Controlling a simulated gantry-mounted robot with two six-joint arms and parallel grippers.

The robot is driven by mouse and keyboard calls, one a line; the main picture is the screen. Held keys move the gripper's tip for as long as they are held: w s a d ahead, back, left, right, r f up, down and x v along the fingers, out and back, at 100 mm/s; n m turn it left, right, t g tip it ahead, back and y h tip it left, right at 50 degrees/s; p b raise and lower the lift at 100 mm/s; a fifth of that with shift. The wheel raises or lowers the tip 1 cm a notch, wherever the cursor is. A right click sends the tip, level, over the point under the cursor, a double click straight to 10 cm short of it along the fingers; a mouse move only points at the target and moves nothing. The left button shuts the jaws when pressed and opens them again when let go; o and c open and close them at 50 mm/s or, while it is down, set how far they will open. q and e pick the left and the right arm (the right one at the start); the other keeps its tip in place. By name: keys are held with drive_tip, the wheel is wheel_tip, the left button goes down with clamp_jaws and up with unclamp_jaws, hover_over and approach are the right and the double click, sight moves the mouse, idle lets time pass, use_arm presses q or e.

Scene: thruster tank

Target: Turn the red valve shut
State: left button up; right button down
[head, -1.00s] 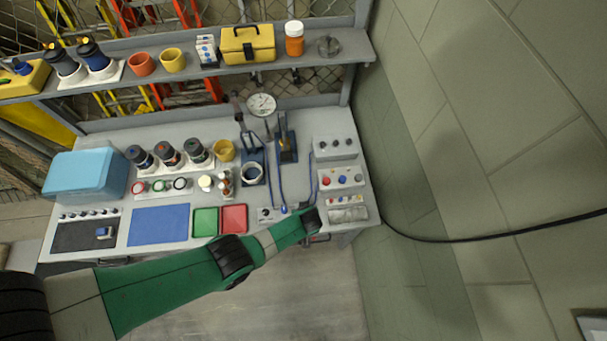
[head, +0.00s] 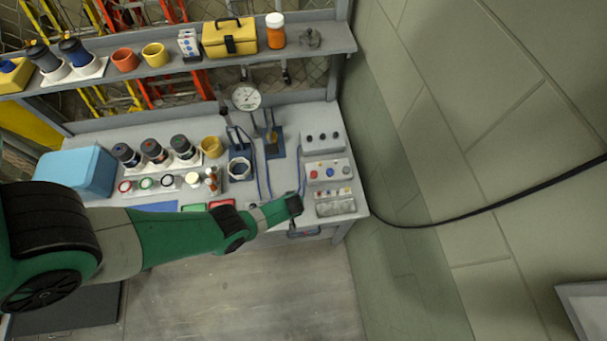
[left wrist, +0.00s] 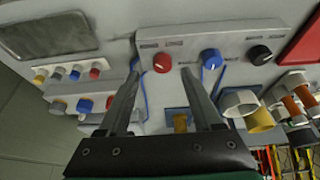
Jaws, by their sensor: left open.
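A round red knob (left wrist: 162,63), which appears to be the red valve, sits on a pale panel (left wrist: 180,45) in the left wrist view. A blue knob (left wrist: 210,57) and a black knob (left wrist: 260,54) share that panel. My left gripper (left wrist: 160,73) is open and empty. Its fingers point toward the panel, with the red knob between the tips in the picture; I cannot tell the remaining gap. In the head view my left gripper (head: 294,204) is at the bench's front right part, and my arm hides the panel. My right gripper is not in view.
Grey boxes with coloured knobs (head: 327,170) stand just right of the gripper, and a metal tray (head: 336,208) lies in front. A dial gauge (head: 246,97) and cups (head: 211,146) stand behind. A black cable (head: 450,217) hangs along the right wall.

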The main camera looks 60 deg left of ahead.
use_arm(q)
drive_tip(key=b+x, duration=0.1)
drive_tip(key=x, duration=0.1)
drive_tip(key=b+x, duration=0.1)
drive_tip(key=shift+s+a+f, duration=0.2)
drive_tip(key=shift+a+f, duration=0.05)
drive_tip(key=shift+f, duration=0.05)
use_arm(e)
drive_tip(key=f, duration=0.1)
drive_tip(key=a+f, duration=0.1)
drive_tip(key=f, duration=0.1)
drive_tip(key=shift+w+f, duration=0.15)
use_arm(q)
clamp_jaws()
